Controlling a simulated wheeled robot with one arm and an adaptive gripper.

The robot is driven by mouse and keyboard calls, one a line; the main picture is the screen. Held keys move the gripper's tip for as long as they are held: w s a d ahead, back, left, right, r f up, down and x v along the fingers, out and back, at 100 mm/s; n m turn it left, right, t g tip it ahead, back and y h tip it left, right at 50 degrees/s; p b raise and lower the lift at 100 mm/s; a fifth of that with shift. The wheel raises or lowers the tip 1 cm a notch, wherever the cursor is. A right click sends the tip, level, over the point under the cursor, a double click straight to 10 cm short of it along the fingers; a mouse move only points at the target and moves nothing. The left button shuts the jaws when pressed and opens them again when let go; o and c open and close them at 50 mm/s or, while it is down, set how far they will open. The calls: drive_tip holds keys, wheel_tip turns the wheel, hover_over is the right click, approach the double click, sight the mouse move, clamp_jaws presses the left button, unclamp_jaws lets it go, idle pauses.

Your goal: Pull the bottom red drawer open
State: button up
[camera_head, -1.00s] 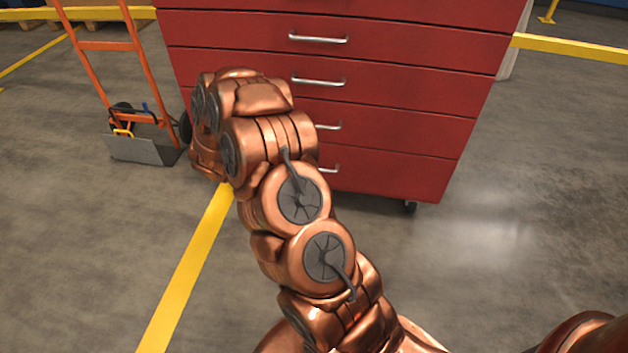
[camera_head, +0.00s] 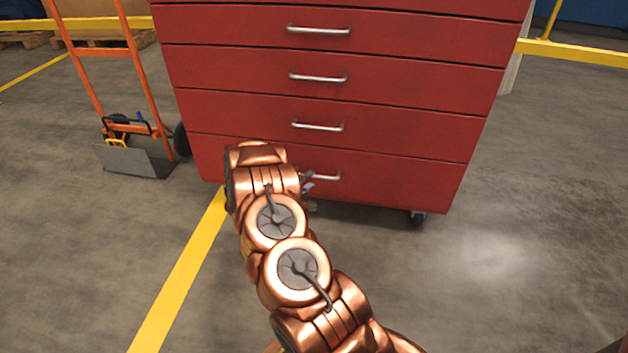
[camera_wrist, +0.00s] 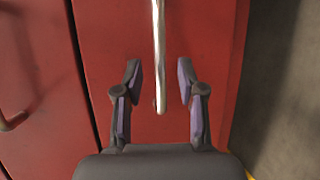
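The red cabinet (camera_head: 400,100) has several stacked drawers, each with a silver bar handle. The bottom red drawer (camera_head: 405,185) looks shut, flush with the ones above. Its handle (camera_head: 325,176) is partly hidden by my gripper in the head view. My gripper (camera_head: 310,190) is at the left part of that handle. In the wrist view my gripper (camera_wrist: 160,85) is open, with one finger on each side of the drawer's handle (camera_wrist: 160,60). Gaps show between the handle and both fingers.
An orange hand truck (camera_head: 135,100) stands left of the cabinet. A caster (camera_head: 418,218) shows under the cabinet's right corner. A yellow floor line (camera_head: 180,280) runs to the cabinet's lower left. The floor (camera_head: 490,270) at right is clear.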

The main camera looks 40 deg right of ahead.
sight(314, 177)
drive_tip(key=shift+b+x, duration=0.65)
drive_tip(key=shift+x, duration=1.45)
clamp_jaws()
drive_tip(key=shift+a, duration=0.15)
